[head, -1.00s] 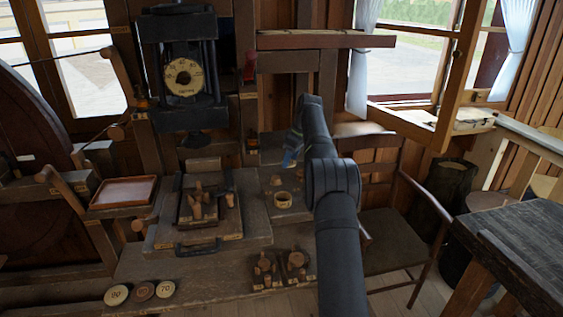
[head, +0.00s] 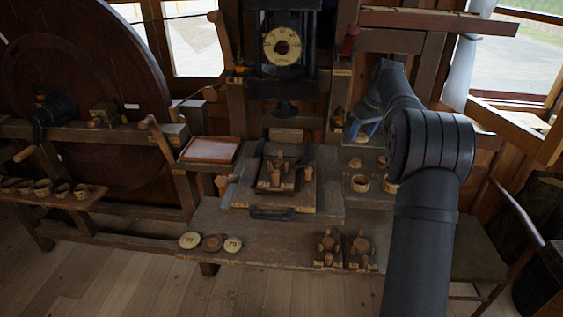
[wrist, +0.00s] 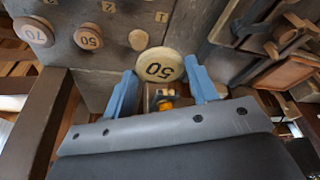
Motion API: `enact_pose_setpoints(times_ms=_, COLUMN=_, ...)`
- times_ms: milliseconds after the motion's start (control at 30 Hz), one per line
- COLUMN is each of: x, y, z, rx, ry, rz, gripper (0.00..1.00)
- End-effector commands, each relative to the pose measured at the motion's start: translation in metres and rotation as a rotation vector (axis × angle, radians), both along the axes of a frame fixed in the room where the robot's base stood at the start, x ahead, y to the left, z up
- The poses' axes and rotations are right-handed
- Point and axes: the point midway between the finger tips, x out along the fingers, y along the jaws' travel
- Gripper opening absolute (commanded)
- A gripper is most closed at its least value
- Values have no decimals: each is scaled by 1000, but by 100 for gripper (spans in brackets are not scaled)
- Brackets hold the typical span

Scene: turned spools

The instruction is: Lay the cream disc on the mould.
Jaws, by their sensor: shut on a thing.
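Two more pegged blocks, one left (head: 326,247) and one right (head: 359,250), stand at the front. I cannot tell which of these is the mould.
Cream discs (head: 190,240) and (head: 232,245) flank a brown disc (head: 212,243) at the bench's front left. A shallow tray (head: 210,150) is left of the press (head: 284,60). The front middle is clear.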

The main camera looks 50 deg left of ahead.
Motion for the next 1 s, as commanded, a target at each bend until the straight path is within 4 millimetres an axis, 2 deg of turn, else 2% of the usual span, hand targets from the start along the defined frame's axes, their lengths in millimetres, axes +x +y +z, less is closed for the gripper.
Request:
enact_pose_setpoints(times_ms=33, x=-18, y=10, z=5, rx=-1, ry=-3, rz=-41, gripper=32)
enact_pose_setpoints(times_ms=200, x=-71, y=33, z=17, rx=0, ry=-3, rz=-216, gripper=32)
enact_pose_setpoints(times_ms=400, x=-122, y=49, z=27, rx=-1, ry=-5, rz=-383, gripper=32)
enact_pose_setpoints(times_ms=533, x=-142, y=53, z=31, rx=-1, ry=-4, rz=-452, gripper=32)
enact_pose_setpoints(times_ms=733, x=-159, y=63, z=27, rx=-5, ry=-3, rz=-493, gripper=32)
enact_pose_setpoints(times_ms=1000, x=-189, y=114, z=-8, rx=-5, ry=-3, rz=-492, gripper=32)
